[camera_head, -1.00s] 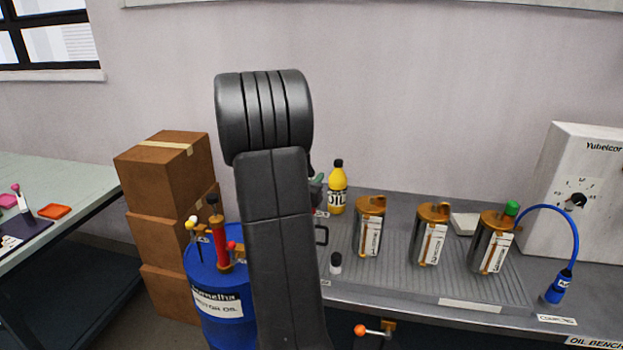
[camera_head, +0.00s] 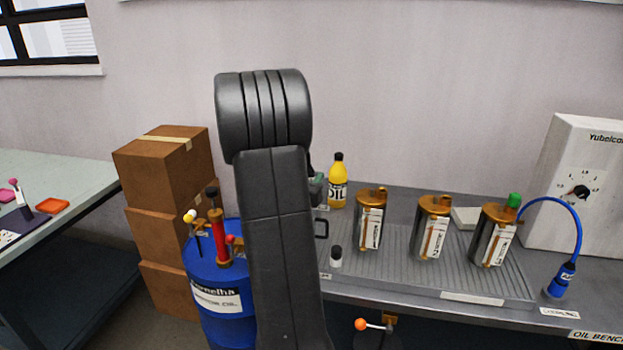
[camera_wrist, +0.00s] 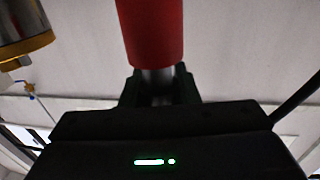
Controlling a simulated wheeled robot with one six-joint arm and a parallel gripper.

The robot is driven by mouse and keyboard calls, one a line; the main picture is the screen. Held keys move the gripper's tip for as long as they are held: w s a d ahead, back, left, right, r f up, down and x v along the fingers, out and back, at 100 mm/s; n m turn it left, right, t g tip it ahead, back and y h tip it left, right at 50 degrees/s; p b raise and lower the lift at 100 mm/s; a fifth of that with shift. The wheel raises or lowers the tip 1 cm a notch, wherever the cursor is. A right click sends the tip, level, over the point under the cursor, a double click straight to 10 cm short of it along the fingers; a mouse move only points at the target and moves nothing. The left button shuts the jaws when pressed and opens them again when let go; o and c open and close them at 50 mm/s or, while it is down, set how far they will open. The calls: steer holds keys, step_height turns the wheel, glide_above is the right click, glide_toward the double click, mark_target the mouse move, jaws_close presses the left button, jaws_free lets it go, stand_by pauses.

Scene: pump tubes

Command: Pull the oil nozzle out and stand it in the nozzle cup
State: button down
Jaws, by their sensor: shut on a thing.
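In the wrist view my gripper (camera_wrist: 158,88) is shut on the grey metal stem below a thick red cylinder (camera_wrist: 150,32), which appears to be the oil nozzle. In the head view my dark arm hides both gripper and nozzle. I cannot make out the nozzle cup for certain. A small dark-topped white container (camera_head: 336,257) stands at the front of the bench, right of my arm.
A blue oil drum (camera_head: 215,285) with a red pump (camera_head: 219,238) stands left of my arm, before stacked boxes (camera_head: 160,165). The bench holds a yellow oil bottle (camera_head: 338,182), three canisters, including a left one (camera_head: 368,222), and a blue hose (camera_head: 566,225). A dark gold-rimmed cylinder (camera_wrist: 20,30) is near my gripper.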

steer(key=shift+f+b, duration=0.55)
steer(key=shift+f, duration=0.15)
steer(key=c, duration=1)
jaws_free()
steer(key=shift+c, duration=0.2)
steer(key=v, duration=1.4)
steer(key=shift+b, duration=0.4)
